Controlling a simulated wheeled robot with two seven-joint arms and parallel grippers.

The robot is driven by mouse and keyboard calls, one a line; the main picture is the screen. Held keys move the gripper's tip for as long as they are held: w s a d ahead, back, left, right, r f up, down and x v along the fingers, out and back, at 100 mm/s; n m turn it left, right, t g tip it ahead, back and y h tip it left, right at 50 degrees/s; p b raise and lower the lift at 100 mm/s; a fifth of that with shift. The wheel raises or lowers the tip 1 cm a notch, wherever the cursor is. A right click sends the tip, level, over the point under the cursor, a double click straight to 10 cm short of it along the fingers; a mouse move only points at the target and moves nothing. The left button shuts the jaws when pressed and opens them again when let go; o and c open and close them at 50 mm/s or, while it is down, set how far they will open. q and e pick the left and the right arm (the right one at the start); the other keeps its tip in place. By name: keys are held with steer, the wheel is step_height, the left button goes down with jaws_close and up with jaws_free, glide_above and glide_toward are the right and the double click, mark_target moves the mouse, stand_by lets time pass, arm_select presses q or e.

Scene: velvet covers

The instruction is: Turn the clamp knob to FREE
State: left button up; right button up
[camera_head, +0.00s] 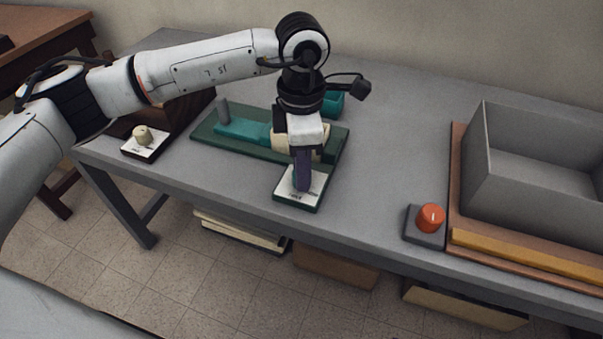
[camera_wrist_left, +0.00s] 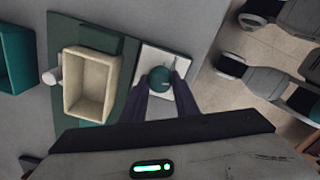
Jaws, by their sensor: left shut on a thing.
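The clamp knob is a round dark green knob (camera_wrist_left: 159,78) on a white label plate (camera_wrist_left: 151,61) in the left wrist view. In the head view the plate (camera_head: 312,189) sits at the front of a green fixture base (camera_head: 338,150), and the knob is hidden behind the fingers. My left gripper (camera_head: 301,188) points down over the plate, its fingers shut on the knob's two sides; it also shows in the left wrist view (camera_wrist_left: 160,88). The lettering on the plate is too small to read. My right gripper is not in view.
A cream open box (camera_wrist_left: 88,84) sits on the fixture beside the knob. A second plate with a cream knob (camera_head: 142,135) lies left. A red-orange button (camera_head: 430,217) and grey bin (camera_head: 535,165) stand right. The table's middle right (camera_head: 400,140) is clear.

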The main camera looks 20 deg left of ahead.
arm_select(q)
steer(key=shift+m+b, duration=0.5)
steer(key=shift+m, duration=0.5)
steer(key=shift+w+r+m+b, duration=0.1)
steer(key=shift+m+b, duration=0.2)
steer(key=shift+m, duration=0.3)
steer(key=o, duration=1.1)
steer(key=shift+c, duration=0.2)
step_height(320, 180, up, 10)
steer(key=shift+r+p, duration=0.15)
steer(key=shift+p, duration=0.15)
